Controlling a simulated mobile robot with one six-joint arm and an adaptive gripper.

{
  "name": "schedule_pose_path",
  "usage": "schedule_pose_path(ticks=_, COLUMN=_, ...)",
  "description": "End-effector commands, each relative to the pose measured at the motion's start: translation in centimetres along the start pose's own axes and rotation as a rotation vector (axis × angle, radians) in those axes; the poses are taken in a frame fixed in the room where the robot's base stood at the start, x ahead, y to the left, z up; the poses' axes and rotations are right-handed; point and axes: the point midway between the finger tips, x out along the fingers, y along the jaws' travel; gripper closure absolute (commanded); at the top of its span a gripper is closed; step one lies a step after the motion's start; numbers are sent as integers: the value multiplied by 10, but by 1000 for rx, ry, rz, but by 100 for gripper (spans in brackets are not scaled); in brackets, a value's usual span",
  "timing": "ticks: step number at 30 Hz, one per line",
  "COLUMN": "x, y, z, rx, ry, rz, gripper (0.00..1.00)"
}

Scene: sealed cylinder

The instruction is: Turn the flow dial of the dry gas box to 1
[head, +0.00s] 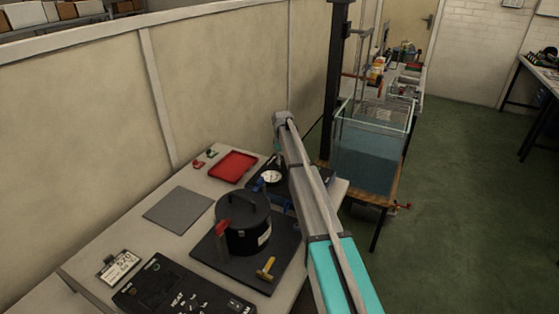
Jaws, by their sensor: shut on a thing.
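A dark unit (258,188) with a round white gauge (271,177) and small blue parts (258,184) stands on the table behind the black pot, partly covered by my arm. I cannot tell whether it is the dry gas box. No flow dial or its setting can be read in the head view. My arm reaches from the lower right up over the table's right side, with its upper end above the far edge. My gripper is hidden behind the arm, so its fingers and anything in them do not show.
A black lidded pot (243,238) with a red handle stands on a dark plate beside a yellow T-shaped tool (266,268). A black control panel (165,290) marked HEAT lies in front. A red tray (233,166), a grey mat (178,210) and a water tank (370,155) are farther back.

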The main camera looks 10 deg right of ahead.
Motion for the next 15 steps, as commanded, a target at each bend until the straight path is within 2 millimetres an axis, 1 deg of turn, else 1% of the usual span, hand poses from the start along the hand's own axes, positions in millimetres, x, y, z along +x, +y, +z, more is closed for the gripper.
schedule_pose_path(ticks=1, x=0, y=2, z=-4, rx=-34, ry=8, rz=4, gripper=100)
schedule_pose_path(ticks=6, x=0, y=2, z=-4, rx=-136, ry=8, rz=4, gripper=100)
schedule_pose_path(ticks=15, x=0, y=2, z=-4, rx=-217, ry=8, rz=4, gripper=100)
